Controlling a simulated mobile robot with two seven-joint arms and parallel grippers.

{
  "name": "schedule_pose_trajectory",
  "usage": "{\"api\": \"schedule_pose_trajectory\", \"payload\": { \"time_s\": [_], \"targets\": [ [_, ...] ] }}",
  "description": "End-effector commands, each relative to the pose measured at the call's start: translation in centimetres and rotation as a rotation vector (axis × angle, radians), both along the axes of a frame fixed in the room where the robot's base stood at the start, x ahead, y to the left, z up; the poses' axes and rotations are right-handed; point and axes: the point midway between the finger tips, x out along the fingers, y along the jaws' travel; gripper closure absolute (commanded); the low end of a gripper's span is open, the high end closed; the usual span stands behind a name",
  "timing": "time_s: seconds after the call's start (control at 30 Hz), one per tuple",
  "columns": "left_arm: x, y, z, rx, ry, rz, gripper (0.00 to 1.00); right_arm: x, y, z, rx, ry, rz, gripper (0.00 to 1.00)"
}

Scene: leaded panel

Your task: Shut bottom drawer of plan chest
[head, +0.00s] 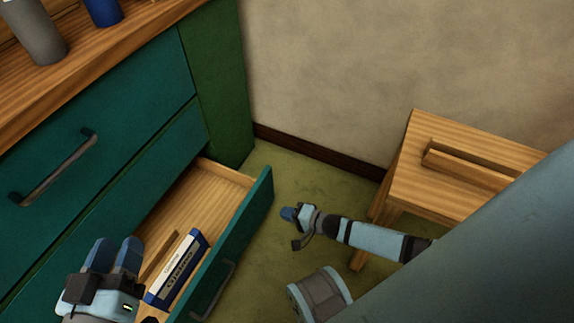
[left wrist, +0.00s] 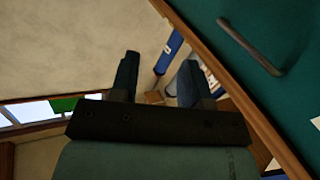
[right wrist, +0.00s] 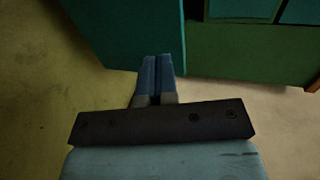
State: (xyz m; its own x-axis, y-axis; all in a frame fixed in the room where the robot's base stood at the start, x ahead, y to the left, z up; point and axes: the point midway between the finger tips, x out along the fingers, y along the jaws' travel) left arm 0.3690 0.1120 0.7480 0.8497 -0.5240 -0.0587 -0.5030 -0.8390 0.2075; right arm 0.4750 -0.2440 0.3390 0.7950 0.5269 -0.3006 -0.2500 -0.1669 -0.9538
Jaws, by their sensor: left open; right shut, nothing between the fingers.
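The green plan chest (head: 225,80) stands at the left in the head view. Its bottom drawer (head: 262,198) is pulled out, showing a pale wooden inside; its front has a dark handle (head: 212,292). My right gripper (head: 287,213) is shut and empty, just right of the drawer front and apart from it in the head view. The right wrist view shows its closed fingers (right wrist: 158,65) before a teal panel. My left gripper (head: 114,250) is open and empty, overlapping the drawer's left part in the head view; its height above it is unclear. Its fingers (left wrist: 160,80) are spread.
In the drawer lie a blue and white box (head: 176,268) and a wooden strip (head: 160,254). An upper drawer with a handle (head: 55,168) is shut. A grey cylinder (head: 36,35) and a blue one (head: 103,10) stand on top. A wooden stool (head: 415,150) stands right.

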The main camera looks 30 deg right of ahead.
Motion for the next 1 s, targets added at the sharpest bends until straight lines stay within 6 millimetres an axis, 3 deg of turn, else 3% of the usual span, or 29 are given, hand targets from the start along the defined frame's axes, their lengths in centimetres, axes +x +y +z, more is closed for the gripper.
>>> {"api": "schedule_pose_trajectory", "payload": {
  "time_s": [0.03,0.1,0.3,0.47,0.67,1.0],
  "targets": [
    [0.0,0.0,-1.3,0.011,0.017,-0.008,0.57,1.1,0.7,-0.8,0.003,-0.004,0.000,1.00],
    [0.1,0.0,-2.0,0.032,0.023,-0.015,0.57,2.3,1.5,-1.3,0.001,-0.003,-0.001,1.00],
    [1.1,0.6,-2.2,0.101,-0.072,-0.014,0.57,5.6,3.7,-2.5,0.001,-0.003,0.000,1.00],
    [1.7,1.0,-1.9,0.143,-0.146,-0.007,0.57,7.6,4.9,-2.3,0.001,-0.003,0.000,1.00],
    [2.1,1.2,-1.5,0.167,-0.193,-0.004,0.57,8.6,5.7,-2.1,0.001,-0.001,0.000,1.00],
    [2.1,1.2,-1.4,0.169,-0.197,-0.004,0.57,8.7,5.8,-2.0,0.001,0.000,0.000,1.00]
  ]
}}
